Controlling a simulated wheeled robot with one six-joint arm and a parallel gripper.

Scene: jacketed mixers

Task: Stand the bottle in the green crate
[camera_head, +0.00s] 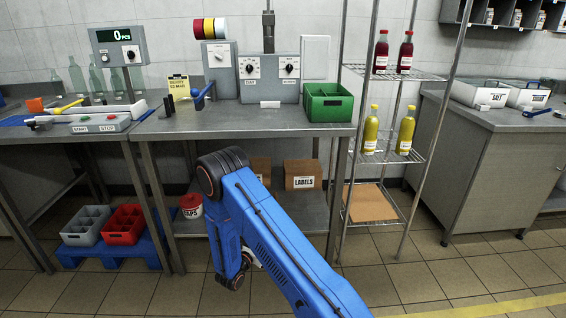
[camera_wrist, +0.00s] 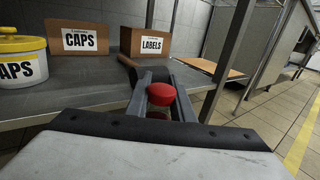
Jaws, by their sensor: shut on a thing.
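My gripper (camera_wrist: 160,84) is shut on a bottle with a red cap (camera_wrist: 161,94) in the wrist view. The cap shows between the two fingers; a little of the dark bottle shows below it and the rest is hidden. In the head view my blue arm reaches down in front of the workbench, and neither the gripper nor the held bottle can be made out. The green crate (camera_head: 315,116) stands on the right end of the steel workbench top, well above the gripper. Its inside has dividers.
A wire rack (camera_head: 390,158) with two red and two yellow bottles stands right of the bench. The lower shelf (camera_wrist: 80,97) holds a CAPS tub (camera_wrist: 21,68) and CAPS and LABELS boxes (camera_wrist: 151,44). A control box (camera_head: 268,78) stands left of the crate. Bench top in front is clear.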

